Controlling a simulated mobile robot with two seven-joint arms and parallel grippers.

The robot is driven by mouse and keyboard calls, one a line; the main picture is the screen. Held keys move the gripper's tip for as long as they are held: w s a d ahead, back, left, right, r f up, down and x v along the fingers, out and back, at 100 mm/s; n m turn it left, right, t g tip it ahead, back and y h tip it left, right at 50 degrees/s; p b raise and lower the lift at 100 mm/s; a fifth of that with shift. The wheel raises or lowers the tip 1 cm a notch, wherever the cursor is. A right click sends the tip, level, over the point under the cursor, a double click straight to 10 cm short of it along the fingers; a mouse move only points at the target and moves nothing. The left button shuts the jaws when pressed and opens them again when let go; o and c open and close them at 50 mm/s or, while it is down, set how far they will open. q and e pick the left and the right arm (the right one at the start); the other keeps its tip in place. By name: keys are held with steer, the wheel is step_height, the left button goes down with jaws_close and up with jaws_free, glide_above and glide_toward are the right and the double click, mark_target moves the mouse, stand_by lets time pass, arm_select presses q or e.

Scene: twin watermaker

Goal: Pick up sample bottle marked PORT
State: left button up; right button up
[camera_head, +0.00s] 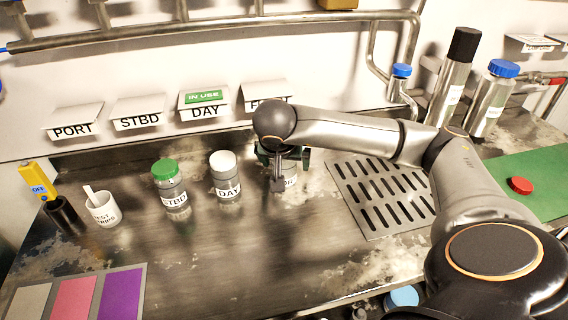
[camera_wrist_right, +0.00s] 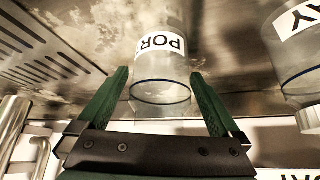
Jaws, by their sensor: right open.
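The clear sample bottle marked PORT (camera_head: 290,181) stands on the steel counter, its top hidden under my right gripper (camera_head: 283,157) in the head view. In the right wrist view the bottle (camera_wrist_right: 163,68) shows its black-on-white PORT label upside down. My right gripper (camera_wrist_right: 160,74) is open, with one green finger on each side of the bottle in that view. I cannot tell whether either finger touches it. My left gripper is not in view.
The DAY bottle (camera_head: 225,177) with a white lid stands close left of it, then the green-lidded STBD bottle (camera_head: 172,184). A white cup (camera_head: 104,209) stands further left. A slotted drain plate (camera_head: 382,194) lies to the right. Pipes (camera_head: 230,28) run along the wall.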

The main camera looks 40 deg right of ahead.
steer(key=shift+c, duration=0.3)
steer(key=c, duration=1.4)
